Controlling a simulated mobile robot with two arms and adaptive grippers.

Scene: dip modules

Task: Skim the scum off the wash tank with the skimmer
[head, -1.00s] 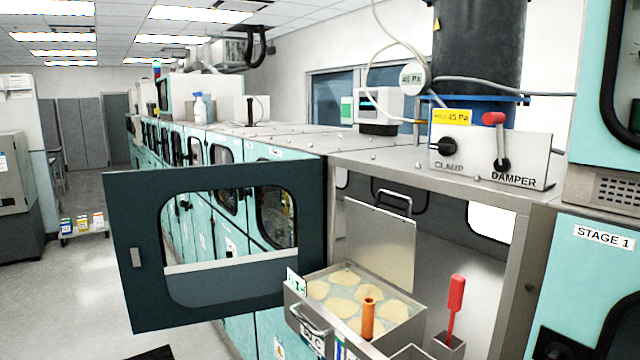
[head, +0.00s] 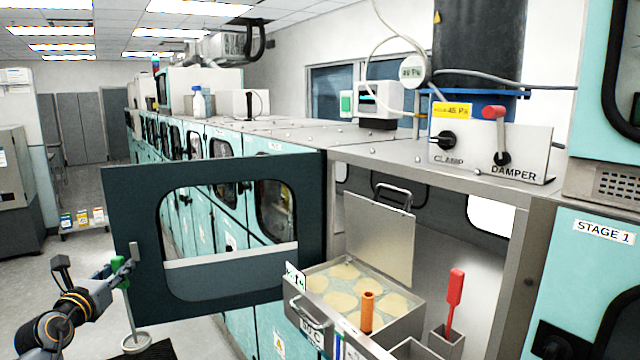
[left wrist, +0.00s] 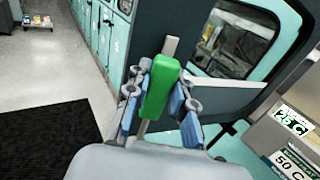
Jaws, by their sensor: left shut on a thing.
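The wash tank (head: 312,312) stands in the open cabinet, with several pale scum patches (head: 340,302) on its liquid. Its lid (head: 380,235) stands raised behind it. My left gripper (head: 122,268) is shut on the green handle of the skimmer (head: 118,280), left of the open door and outside the cabinet. The skimmer's rod hangs down to a round pale head (head: 137,342). In the left wrist view the green handle (left wrist: 160,90) sits between the blue finger pads; the skimmer head is hidden there. My right gripper is not in view.
The open cabinet door (head: 135,300) with its window stands between my left gripper and the tank. A dark mat (left wrist: 45,135) lies on the floor.

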